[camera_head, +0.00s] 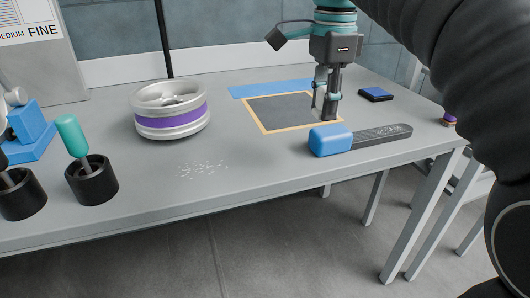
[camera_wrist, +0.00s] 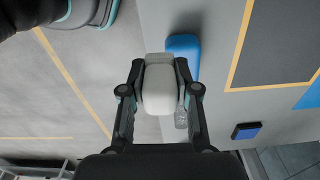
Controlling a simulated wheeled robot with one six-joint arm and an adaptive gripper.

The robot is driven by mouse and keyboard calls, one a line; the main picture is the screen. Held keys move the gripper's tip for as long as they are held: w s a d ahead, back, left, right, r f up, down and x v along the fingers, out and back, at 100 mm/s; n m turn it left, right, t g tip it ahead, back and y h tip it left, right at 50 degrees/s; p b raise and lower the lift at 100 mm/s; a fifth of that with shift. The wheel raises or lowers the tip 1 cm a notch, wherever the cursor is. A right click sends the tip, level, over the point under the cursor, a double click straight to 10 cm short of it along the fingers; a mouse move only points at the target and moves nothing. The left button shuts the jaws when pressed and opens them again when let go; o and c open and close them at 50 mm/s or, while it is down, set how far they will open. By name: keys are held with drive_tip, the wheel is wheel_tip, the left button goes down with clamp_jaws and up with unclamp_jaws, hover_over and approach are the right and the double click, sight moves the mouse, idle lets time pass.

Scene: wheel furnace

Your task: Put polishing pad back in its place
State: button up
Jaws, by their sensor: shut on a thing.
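My gripper (camera_head: 325,112) points down over the right part of the table. In the wrist view, my gripper (camera_wrist: 160,92) is shut on a white rounded thing (camera_wrist: 159,88), which may be the polishing pad; I cannot tell for sure. In the head view the fingers mostly hide it. A blue block (camera_head: 329,140) with a dark flat handle (camera_head: 382,137) lies near the table's front edge. The blue block (camera_wrist: 183,50) also shows beyond the held thing in the wrist view. A small dark blue pad (camera_head: 375,94) lies to the right.
A dark mat (camera_head: 278,110) with an orange border lies behind the blue block. A wheel with a purple band (camera_head: 171,110) sits left of it. A teal-headed tool stands in a black cup (camera_head: 92,181) at left. White crumbs (camera_head: 200,167) lie on the table (camera_head: 235,185).

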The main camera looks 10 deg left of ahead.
hover_over(265, 160)
wheel_tip(265, 160, down, 6)
drive_tip(key=shift+f+b, duration=0.2)
drive_tip(key=shift+b, duration=0.1)
drive_tip(key=shift+f, duration=1.8)
drive_tip(key=shift+f, duration=0.15)
drive_tip(key=o, duration=1)
drive_tip(key=shift+f, duration=0.15)
wheel_tip(265, 160, up, 14)
drive_tip(key=shift+a+r+p, duration=0.1)
drive_tip(key=shift+p, duration=0.2)
